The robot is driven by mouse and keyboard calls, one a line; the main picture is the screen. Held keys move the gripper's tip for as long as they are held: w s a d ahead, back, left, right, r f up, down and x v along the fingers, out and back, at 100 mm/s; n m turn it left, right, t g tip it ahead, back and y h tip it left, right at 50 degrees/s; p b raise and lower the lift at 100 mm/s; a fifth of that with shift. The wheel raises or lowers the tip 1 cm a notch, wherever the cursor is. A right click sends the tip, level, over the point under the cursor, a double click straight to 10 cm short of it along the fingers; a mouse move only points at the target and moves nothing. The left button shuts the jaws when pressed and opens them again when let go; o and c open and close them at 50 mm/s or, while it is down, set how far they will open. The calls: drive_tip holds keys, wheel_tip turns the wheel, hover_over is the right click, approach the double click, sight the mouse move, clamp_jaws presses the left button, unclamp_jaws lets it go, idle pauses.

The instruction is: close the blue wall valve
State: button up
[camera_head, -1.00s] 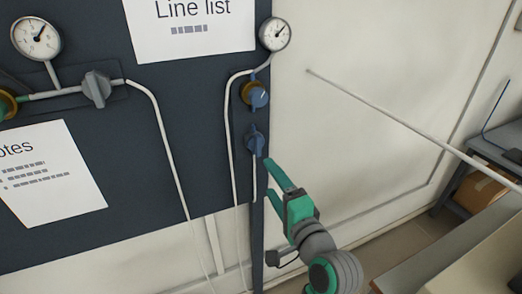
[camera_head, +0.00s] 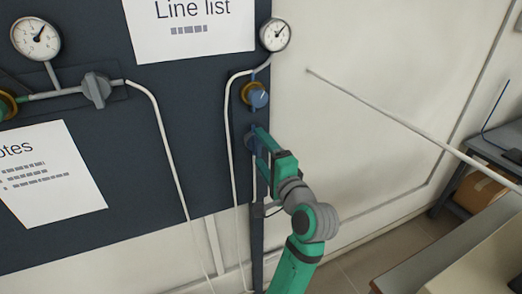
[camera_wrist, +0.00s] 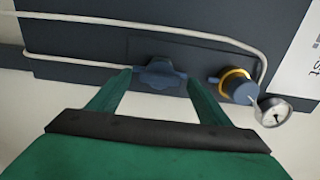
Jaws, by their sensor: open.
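The blue wall valve (camera_wrist: 160,74) sits on the dark panel and shows in the wrist view between the tips of my two green fingers. Its handle lies across the gap, from one fingertip to the other. In the head view the valve (camera_head: 249,140) is mostly hidden behind my gripper (camera_head: 262,140). In the wrist view my gripper (camera_wrist: 160,82) is open, with a finger on each side of the valve. I cannot tell whether the fingers touch it.
A blue regulator knob with a yellow ring (camera_head: 258,96) and a gauge (camera_head: 274,35) are above the valve. A grey valve (camera_head: 97,89) and another gauge (camera_head: 36,38) are on the left. A white pipe (camera_head: 229,150) runs down beside the valve. A pale rod (camera_head: 400,124) crosses the right side.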

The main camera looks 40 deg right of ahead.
drive_tip(key=shift+w, duration=0.4)
drive_tip(key=shift+c, duration=0.4)
drive_tip(key=c, duration=1)
drive_tip(key=shift+o, duration=0.2)
